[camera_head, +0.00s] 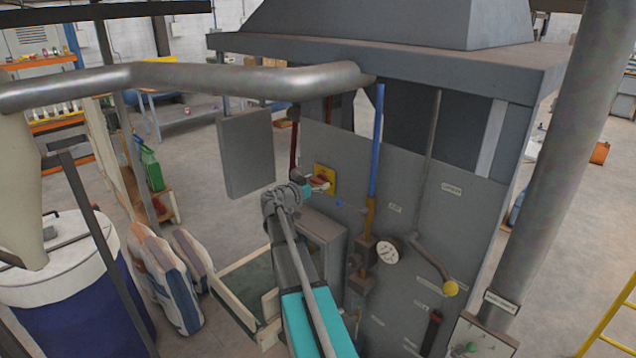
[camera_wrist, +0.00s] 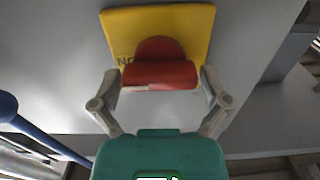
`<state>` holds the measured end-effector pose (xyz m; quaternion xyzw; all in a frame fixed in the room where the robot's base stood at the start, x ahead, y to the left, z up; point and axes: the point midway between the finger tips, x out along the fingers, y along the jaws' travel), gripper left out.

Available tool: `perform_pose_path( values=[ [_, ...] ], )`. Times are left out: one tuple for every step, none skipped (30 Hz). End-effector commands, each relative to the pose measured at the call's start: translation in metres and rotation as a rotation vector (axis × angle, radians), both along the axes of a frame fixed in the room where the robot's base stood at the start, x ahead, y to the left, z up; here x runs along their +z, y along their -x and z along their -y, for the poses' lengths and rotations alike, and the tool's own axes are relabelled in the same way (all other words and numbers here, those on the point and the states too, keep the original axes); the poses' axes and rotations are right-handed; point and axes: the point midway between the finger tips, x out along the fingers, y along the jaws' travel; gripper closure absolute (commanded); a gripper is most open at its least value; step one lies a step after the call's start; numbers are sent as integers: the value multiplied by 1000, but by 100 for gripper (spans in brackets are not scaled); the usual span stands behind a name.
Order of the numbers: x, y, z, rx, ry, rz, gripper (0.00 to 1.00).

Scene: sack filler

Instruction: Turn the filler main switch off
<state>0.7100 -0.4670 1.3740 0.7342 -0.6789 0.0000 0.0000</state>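The main switch is a red rotary knob (camera_wrist: 160,74) on a yellow plate (camera_wrist: 198,22). The plate (camera_head: 331,171) is on the grey front panel of the filler cabinet in the head view. In the wrist view the knob's grip bar lies crosswise. Letters beside it, partly covered, look like an upside-down "ON". My gripper (camera_wrist: 160,84) is open, with one finger on each side of the bar and a narrow gap at each end. Whether the fingertips touch the plate, I cannot tell. In the head view my gripper (camera_head: 317,186) partly covers the knob.
A blue-handled lever (camera_head: 377,140) stands right of the switch, above a round gauge (camera_head: 388,251). A lever with a yellow knob (camera_head: 451,288) is lower right. A grey flat box (camera_head: 246,153) hangs at the left. Filled sacks (camera_head: 170,280) stand on the floor.

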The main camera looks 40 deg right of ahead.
Motion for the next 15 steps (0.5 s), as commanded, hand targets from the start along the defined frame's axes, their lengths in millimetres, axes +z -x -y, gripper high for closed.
perform_pose_path(
  values=[
    [0,0,0,0,0,0,22],
    [0,0,0,0,0,0,28],
    [0,0,0,0,0,0,35],
    [0,0,0,0,0,0,41],
    [0,0,0,0,0,0,46],
    [0,0,0,0,0,0,54],
    [0,0,0,0,0,0,59],
    [0,0,0,0,0,0,62],
    [0,0,0,0,0,0,62],
    [0,0,0,0,0,-1,62],
    [0,0,0,0,0,-2,62],
    [0,0,0,0,0,-4,62],
    [0,0,0,0,0,-6,62],
    [0,0,0,0,1,-10,62],
    [0,0,0,0,1,-15,62]
  ],
)
